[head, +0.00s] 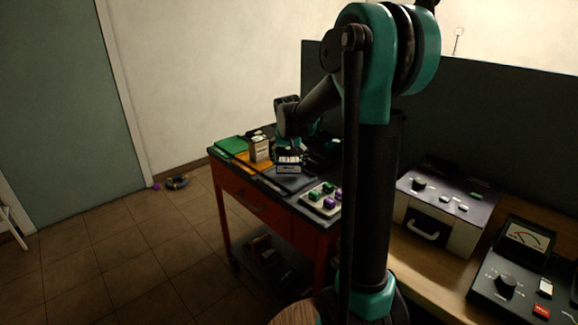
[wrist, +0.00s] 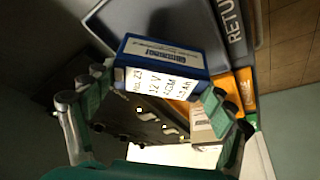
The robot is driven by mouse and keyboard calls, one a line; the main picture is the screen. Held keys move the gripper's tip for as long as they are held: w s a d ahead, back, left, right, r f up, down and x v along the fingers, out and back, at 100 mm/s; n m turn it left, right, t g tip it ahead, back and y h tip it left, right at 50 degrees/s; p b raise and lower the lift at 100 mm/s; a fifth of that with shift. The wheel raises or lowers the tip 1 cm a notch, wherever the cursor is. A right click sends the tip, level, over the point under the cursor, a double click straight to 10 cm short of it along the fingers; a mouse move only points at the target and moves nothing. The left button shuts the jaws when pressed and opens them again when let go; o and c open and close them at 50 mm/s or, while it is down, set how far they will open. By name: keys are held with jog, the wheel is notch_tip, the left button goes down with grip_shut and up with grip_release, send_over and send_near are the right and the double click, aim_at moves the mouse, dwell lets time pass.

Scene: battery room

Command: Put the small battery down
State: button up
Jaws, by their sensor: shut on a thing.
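The small battery (wrist: 160,58) is a blue box with a white printed label. It sits between the fingers of my gripper (wrist: 155,105), which is shut on it. In the head view the battery (head: 289,161) is over the grey mat (head: 290,182) on the red cart, below my gripper (head: 291,146). The wrist view shows the grey mat (wrist: 165,18) behind the battery, with "RETURN" lettering along its edge. I cannot tell whether the battery's underside touches the mat.
A beige battery (head: 259,149) stands on the orange mat (head: 242,160), left of the held one. A green mat (head: 230,144) lies farther left. A pale tray (head: 320,200) with green and purple pieces is nearer right. A charger box (head: 440,205) and meter (head: 522,240) stand on the bench.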

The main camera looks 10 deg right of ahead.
jog(key=shift+f, duration=1.1)
jog(key=shift+f, duration=0.1)
jog(key=o, duration=1.6)
jog(key=shift+o, duration=0.2)
jog(key=v, duration=1.2)
